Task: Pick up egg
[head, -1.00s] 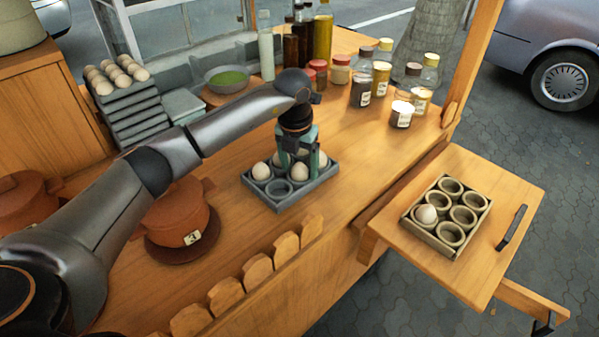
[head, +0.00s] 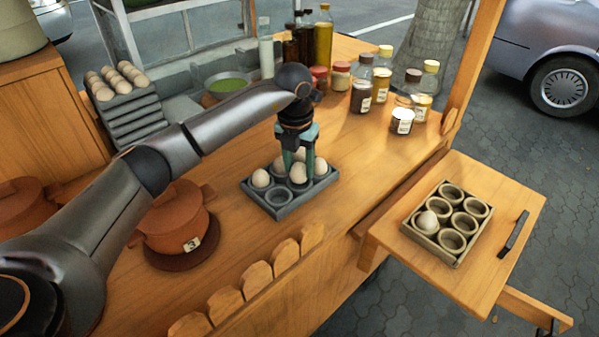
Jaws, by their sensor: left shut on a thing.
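A grey egg tray (head: 308,198) sits on the wooden counter, with several pale eggs in its cups and an empty cup at the front. My left gripper (head: 299,168) points down over the tray. Its green fingers are shut on an egg (head: 298,174), which shows between the fingertips at tray level. Another egg (head: 261,178) sits at the tray's left, and one (head: 320,166) at its right. The gripper partly hides the eggs behind. My right gripper is not in view.
A wooden side shelf holds a six-cup tray (head: 449,257) with one egg (head: 427,220) in it. Jars and bottles (head: 381,85) stand at the back right. A lidded clay pot (head: 174,222) stands left of the egg tray. More eggs (head: 118,77) lie on a rack behind.

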